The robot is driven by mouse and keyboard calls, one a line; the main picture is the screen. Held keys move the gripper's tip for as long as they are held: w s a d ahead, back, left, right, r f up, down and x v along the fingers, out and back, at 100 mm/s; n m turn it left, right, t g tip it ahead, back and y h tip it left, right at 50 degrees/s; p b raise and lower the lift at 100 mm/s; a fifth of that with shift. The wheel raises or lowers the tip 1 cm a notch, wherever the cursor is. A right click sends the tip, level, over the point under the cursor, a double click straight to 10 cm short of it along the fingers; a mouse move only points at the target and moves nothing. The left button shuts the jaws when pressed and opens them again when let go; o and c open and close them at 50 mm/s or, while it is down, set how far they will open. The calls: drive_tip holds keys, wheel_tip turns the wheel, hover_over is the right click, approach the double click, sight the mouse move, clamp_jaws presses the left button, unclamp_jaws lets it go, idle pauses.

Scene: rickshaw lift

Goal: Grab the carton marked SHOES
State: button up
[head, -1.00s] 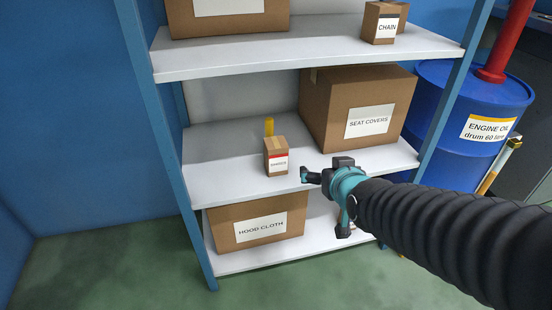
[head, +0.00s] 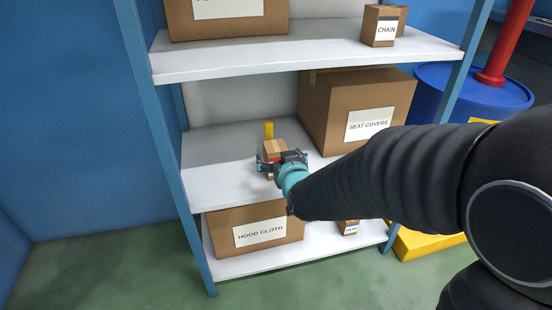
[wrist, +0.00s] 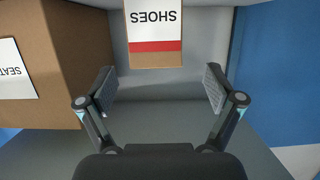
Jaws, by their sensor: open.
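The SHOES carton (head: 275,146) is a small brown box with a white label and red stripe, standing on the middle shelf. In the head view my gripper (head: 281,159) is in front of it and hides most of its front. In the wrist view the carton (wrist: 154,58) appears upside down at the top, in line with the space between the fingers. My gripper (wrist: 160,82) is open with nothing between its fingers. The fingers do not visibly touch the carton.
A large SEAT COVERS carton (head: 355,100) stands to the right on the same shelf. A yellow object (head: 268,130) is behind the SHOES carton. The HOOD CLOTH carton (head: 258,228) and a small carton (head: 348,227) are below. The upper shelf (head: 300,50) overhangs. The shelf's left side is clear.

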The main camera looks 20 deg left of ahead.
sight(276, 148)
drive_tip(key=shift+w+r+x, duration=0.1)
drive_tip(key=shift+r+x, duration=0.1)
drive_tip(key=shift+x, duration=1.25)
drive_tip(key=shift+w+r+x, duration=0.15)
drive_tip(key=shift+r+x, duration=0.05)
drive_tip(key=shift+x, duration=1.3)
drive_tip(key=shift+d, duration=0.15)
clamp_jaws()
